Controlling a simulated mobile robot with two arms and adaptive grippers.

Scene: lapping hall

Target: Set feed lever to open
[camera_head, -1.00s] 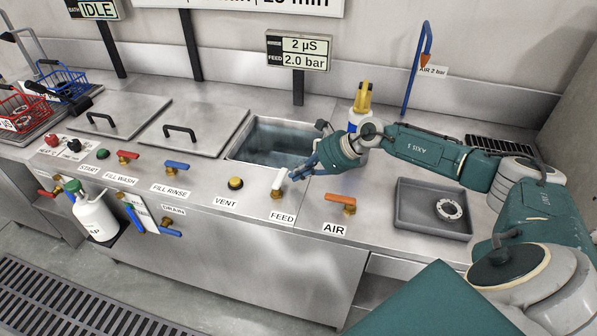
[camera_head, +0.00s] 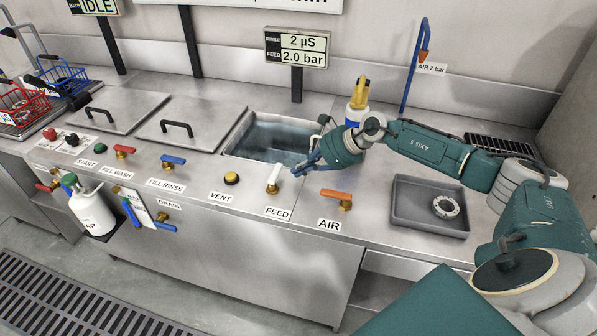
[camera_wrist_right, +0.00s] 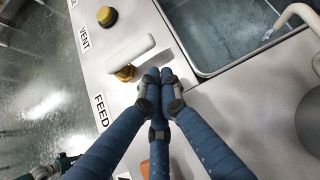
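The feed lever (camera_head: 274,178) is a white handle on a brass valve, behind the FEED label (camera_head: 277,212). Its handle points from the counter's front edge toward the basin. It also shows in the right wrist view as the white lever (camera_wrist_right: 130,53), with its brass body below. My right gripper (camera_head: 297,171) is just right of the lever, with blue fingers. In the wrist view its fingertips (camera_wrist_right: 160,74) are together, with nothing seen between them. They are close beside the handle; contact is hard to tell.
An orange AIR lever (camera_head: 338,196) stands to the right, beside a grey tray (camera_head: 405,222) holding a metal ring (camera_head: 447,207). A yellow VENT button (camera_head: 231,179) is to the left. The water basin (camera_head: 245,150) and a yellow-topped bottle (camera_head: 358,105) are behind.

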